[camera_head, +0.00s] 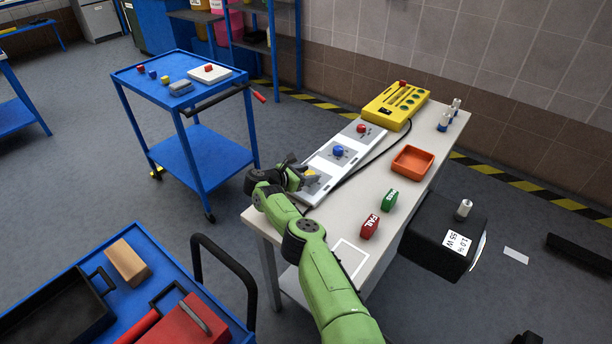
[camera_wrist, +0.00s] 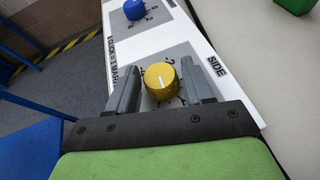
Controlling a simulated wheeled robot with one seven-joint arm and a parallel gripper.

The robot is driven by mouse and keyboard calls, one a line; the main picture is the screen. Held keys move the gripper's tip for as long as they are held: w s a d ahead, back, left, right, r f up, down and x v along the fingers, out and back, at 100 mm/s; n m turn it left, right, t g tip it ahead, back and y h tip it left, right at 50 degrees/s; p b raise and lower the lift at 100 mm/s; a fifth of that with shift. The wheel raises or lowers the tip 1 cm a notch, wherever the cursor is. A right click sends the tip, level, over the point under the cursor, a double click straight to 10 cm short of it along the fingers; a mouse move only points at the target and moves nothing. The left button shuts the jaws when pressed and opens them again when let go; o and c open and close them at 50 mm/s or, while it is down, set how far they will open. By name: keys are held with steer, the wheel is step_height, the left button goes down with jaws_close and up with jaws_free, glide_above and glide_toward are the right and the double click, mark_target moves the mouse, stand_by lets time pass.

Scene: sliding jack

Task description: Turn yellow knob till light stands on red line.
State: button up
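The yellow knob (camera_wrist: 161,81) sits on a grey square of a white panel (camera_wrist: 93,148) marked "SIDE", with dial marks around it and a short white pointer line on its top. My gripper (camera_wrist: 162,86) has its two grey fingers apart, one on each side of the knob; whether they touch it is hard to tell. In the head view my gripper (camera_head: 294,177) is at the near end of the panel, and the knob (camera_head: 309,173) is partly hidden by it. A yellow box (camera_head: 382,113) with green round spots stands at the panel's far end. I cannot make out a lit light or red line.
A blue knob (camera_head: 338,151) and a red knob (camera_head: 361,128) sit farther along the panel row. A black cable (camera_head: 377,156) runs beside it. An orange tray (camera_head: 413,160), a green block (camera_head: 389,200) and a red block (camera_head: 370,227) stand on the table to the right.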

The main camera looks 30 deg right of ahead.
steer(key=shift+o, duration=1)
steer(key=p+v, duration=0.5)
steer(key=v, duration=1)
steer(key=shift+a, duration=0.35)
steer(key=shift+s+r, duration=0.1)
steer(key=shift+r, duration=0.05)
